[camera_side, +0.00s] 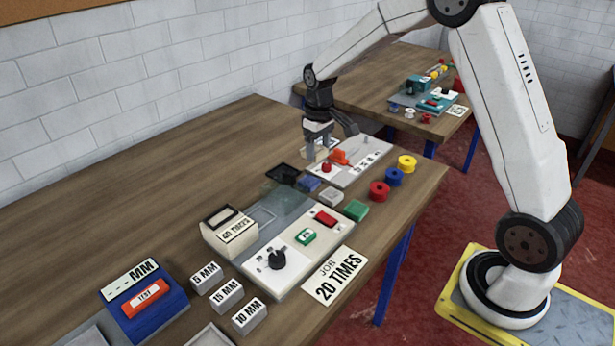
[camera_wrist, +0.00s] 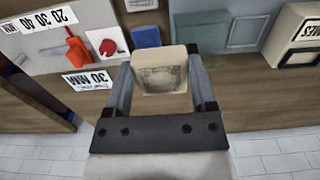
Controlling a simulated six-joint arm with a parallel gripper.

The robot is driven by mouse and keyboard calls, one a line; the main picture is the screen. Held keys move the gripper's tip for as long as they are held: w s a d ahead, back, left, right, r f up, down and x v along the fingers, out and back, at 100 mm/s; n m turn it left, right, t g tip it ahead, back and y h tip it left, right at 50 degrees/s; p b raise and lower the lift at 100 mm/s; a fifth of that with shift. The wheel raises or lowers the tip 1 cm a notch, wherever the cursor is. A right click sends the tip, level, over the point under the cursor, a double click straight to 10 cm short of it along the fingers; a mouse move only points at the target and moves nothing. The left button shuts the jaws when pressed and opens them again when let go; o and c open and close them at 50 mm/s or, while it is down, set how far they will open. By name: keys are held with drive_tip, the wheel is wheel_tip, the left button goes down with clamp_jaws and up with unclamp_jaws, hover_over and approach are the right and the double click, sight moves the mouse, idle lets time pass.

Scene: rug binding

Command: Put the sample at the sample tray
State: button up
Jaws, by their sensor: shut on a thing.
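My gripper (camera_wrist: 163,72) is shut on a cream block with a rough grey patch (camera_wrist: 165,78), which looks like the sample. In the side view my gripper (camera_side: 318,150) hangs at the wall side of the white board with the red knob, and the block is partly hidden behind the fingers. Whether the block touches the table is unclear. No tray carries a readable sample label.
A white board (camera_side: 365,160) with an orange lever (camera_side: 339,157) and red knob is close by the gripper. A blue block (camera_side: 309,184) and a clear plate (camera_side: 285,200) lie near the black tray. Coloured spools line the front edge. The table's wall side is clear.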

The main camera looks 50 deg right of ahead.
drive_tip(key=shift+w, duration=0.1)
drive_tip(key=w+f, duration=0.2)
drive_tip(key=w, duration=0.2)
drive_tip(key=w+d+f, duration=0.1)
drive_tip(key=w+f, duration=0.2)
drive_tip(key=w, duration=0.1)
drive_tip(key=w+d+f, duration=0.1)
drive_tip(key=w+f, duration=0.2)
drive_tip(key=w, duration=0.1)
drive_tip(key=shift+d+f, duration=0.1)
drive_tip(key=shift+f, duration=0.05)
drive_tip(key=shift+w+d+f, duration=0.1)
drive_tip(key=shift+w+f, duration=0.45)
drive_tip(key=shift+f, duration=0.05)
drive_tip(key=shift+w+f, duration=0.2)
drive_tip(key=shift+f, duration=1.55)
drive_tip(key=shift+f, duration=0.45)
